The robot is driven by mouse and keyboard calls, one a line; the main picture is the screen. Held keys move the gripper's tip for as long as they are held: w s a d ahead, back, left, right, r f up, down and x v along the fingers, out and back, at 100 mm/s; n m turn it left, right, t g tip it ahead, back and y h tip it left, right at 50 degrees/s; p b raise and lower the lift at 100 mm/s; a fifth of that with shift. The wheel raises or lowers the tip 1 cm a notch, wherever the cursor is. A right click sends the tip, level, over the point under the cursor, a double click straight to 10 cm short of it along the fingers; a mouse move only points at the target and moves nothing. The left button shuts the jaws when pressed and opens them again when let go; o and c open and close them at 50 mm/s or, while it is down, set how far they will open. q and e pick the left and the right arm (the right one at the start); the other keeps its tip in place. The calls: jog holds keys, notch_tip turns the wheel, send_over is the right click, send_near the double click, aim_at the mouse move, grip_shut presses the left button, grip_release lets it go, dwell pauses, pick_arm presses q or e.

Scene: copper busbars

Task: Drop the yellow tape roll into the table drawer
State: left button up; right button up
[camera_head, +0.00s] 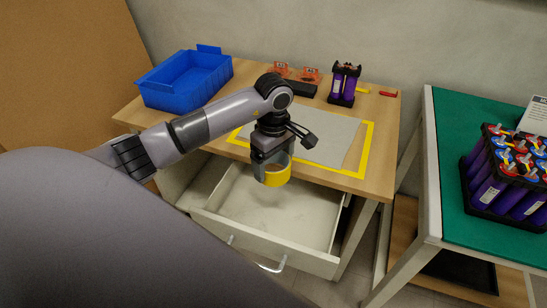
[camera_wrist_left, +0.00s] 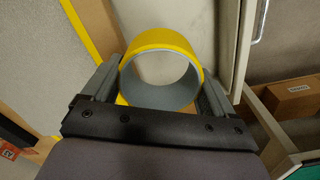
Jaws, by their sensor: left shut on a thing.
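The yellow tape roll (camera_head: 276,176) is held by my left gripper (camera_head: 272,165), which is shut on it. In the head view the roll hangs over the open table drawer (camera_head: 272,205), apart from its floor. The drawer is pulled out under the wooden table and looks empty where I see it. In the left wrist view the tape roll (camera_wrist_left: 161,45) sits between both fingers of the left gripper (camera_wrist_left: 155,85), its grey core facing the camera. The right gripper is not in view.
The wooden table (camera_head: 385,130) carries a grey mat (camera_head: 335,135) with a yellow border, a blue bin (camera_head: 185,80) and a purple battery holder (camera_head: 345,84). A green-topped table (camera_head: 450,150) with a large battery pack (camera_head: 505,175) stands to the right.

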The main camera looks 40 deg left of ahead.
pick_arm(q)
jog(key=shift+f+b, duration=0.3)
jog(key=shift+f, duration=0.6)
jog(key=o, duration=0.8)
notch_tip(320, 180, up, 7)
jog(key=shift+r, duration=0.1)
